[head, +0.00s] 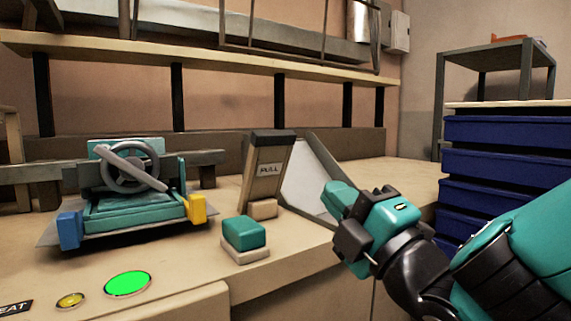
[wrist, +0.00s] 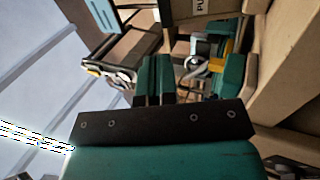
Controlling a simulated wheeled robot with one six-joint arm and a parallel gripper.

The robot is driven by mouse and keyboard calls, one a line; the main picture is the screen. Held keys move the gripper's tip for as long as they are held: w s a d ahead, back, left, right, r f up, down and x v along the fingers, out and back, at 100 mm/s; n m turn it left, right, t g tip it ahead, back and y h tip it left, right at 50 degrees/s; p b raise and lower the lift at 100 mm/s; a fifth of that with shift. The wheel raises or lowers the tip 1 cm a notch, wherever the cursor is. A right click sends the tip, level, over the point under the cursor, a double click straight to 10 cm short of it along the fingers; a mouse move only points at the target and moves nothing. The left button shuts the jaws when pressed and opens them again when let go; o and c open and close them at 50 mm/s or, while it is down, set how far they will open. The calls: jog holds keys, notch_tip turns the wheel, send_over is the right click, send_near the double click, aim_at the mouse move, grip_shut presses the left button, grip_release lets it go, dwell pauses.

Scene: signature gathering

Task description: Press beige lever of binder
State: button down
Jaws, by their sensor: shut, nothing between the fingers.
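A teal press-like machine (head: 125,215) with a grey handwheel (head: 130,168) sits on the bench at left, with a blue block (head: 69,229) and a yellow block (head: 196,208) at its front corners. It looks like the binder, though I cannot be sure. Right of it stands a tilted dark-and-beige lever (head: 268,170) marked PULL, with a small beige block (head: 263,209) at its foot. My gripper (head: 338,198) is at centre right, right of the lever and apart from it. Its teal fingers (wrist: 155,80) are together and empty in the wrist view.
A teal-topped block (head: 244,233) on a beige base stands before the lever. A green button (head: 128,284) and a small yellow button (head: 71,300) are at the front left. A pale slanted panel (head: 308,190) stands behind my gripper. Blue drawers (head: 505,165) are at right.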

jog(key=shift+r, duration=0.15)
jog(key=p, duration=1.1)
send_near(277, 137)
jog(key=shift+x, duration=3.8)
